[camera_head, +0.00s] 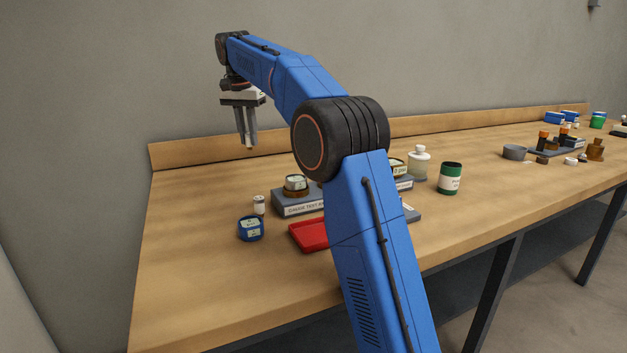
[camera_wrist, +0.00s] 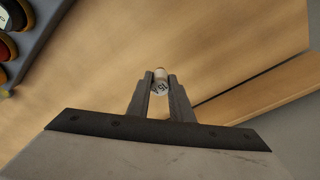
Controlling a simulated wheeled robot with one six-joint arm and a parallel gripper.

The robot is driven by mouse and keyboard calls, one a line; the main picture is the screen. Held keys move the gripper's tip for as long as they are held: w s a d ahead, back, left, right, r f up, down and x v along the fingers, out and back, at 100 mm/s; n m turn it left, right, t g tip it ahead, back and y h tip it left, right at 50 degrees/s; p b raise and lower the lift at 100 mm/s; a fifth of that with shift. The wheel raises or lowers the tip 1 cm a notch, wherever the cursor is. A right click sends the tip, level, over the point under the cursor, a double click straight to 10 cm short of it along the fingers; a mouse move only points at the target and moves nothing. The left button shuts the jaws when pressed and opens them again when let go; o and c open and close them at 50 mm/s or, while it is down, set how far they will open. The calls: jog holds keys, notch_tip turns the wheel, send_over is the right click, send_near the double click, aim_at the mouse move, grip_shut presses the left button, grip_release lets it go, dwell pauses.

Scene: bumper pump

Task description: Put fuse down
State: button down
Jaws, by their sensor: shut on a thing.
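My gripper (camera_head: 246,142) is above the far left part of the table in the head view, fingers pointing down.
The wooden table (camera_head: 190,200) is clear at the left. Nearer stand a white-capped jar (camera_head: 259,205), a blue container (camera_head: 251,229), a red tray (camera_head: 308,235) and a grey labelled block (camera_head: 296,203). A green can (camera_head: 450,179) is farther right. A raised wooden edge (camera_head: 185,152) runs along the wall.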

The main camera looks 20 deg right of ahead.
aim_at(247, 142)
notch_tip(247, 142, down, 9)
jog(key=shift+f, duration=0.15)
dwell(0.4)
jog(key=shift+f, duration=0.15)
jog(key=c, duration=1.6)
grip_release()
jog(key=r, duration=0.7)
jog(key=s+a+r, duration=0.1)
jog(key=r, duration=0.3)
jog(key=shift+s+a+r, duration=0.1)
jog(key=shift+r, duration=0.5)
jog(key=shift+s, duration=0.1)
